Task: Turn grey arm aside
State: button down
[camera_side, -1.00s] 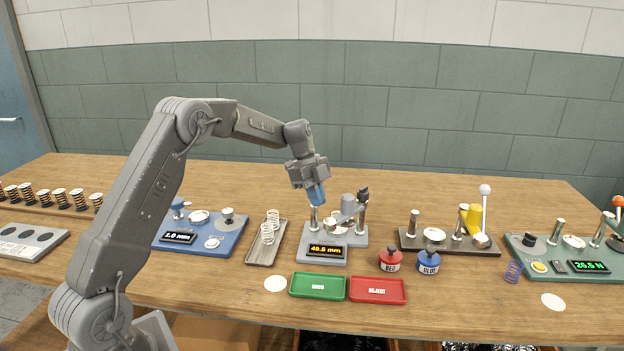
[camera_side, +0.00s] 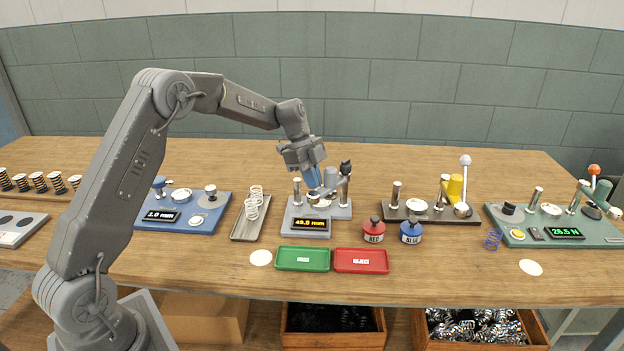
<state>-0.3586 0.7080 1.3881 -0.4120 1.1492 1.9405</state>
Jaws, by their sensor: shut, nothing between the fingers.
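A grey gauge stand (camera_side: 292,227) with a lit display reading about 49.5 mm stands mid-table. A slim grey arm (camera_side: 328,189) reaches left and forward from its right post (camera_side: 345,187), over a small pale plate. My gripper (camera_side: 316,186), with blue fingers, points down just above or beside the free end of the grey arm. The fingers are shut and empty. Whether they touch the grey arm I cannot tell. The fingers hide part of the stand behind them.
Left are a blue gauge (camera_side: 225,215) and a tray (camera_side: 237,231) with pale springs. In front lie a green tray (camera_side: 303,268) and red tray (camera_side: 361,270). Red (camera_side: 373,236) and blue (camera_side: 411,238) pots and a dark lever press (camera_side: 385,213) stand right.

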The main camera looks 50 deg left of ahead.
aim_at(318, 192)
jog(key=shift+d+n, duration=0.3)
jog(key=shift+d, duration=0.05)
jog(key=shift+s+d+n+t, duration=0.15)
jog(key=shift+d+n+t, duration=0.35)
jog(key=shift+d+n, duration=0.45)
jog(key=shift+w+d+n+t+y, duration=0.25)
jog(key=shift+w+d+n, duration=0.05)
jog(key=shift+d+n, duration=0.6)
jog(key=shift+w+d+n+t+y, duration=0.25)
jog(key=shift+d+n, duration=0.5)
jog(key=shift+d, duration=0.2)
jog(key=s+a, duration=0.2)
jog(key=a, duration=0.1)
jog(key=shift+s, duration=0.4)
jog(key=v, duration=1)
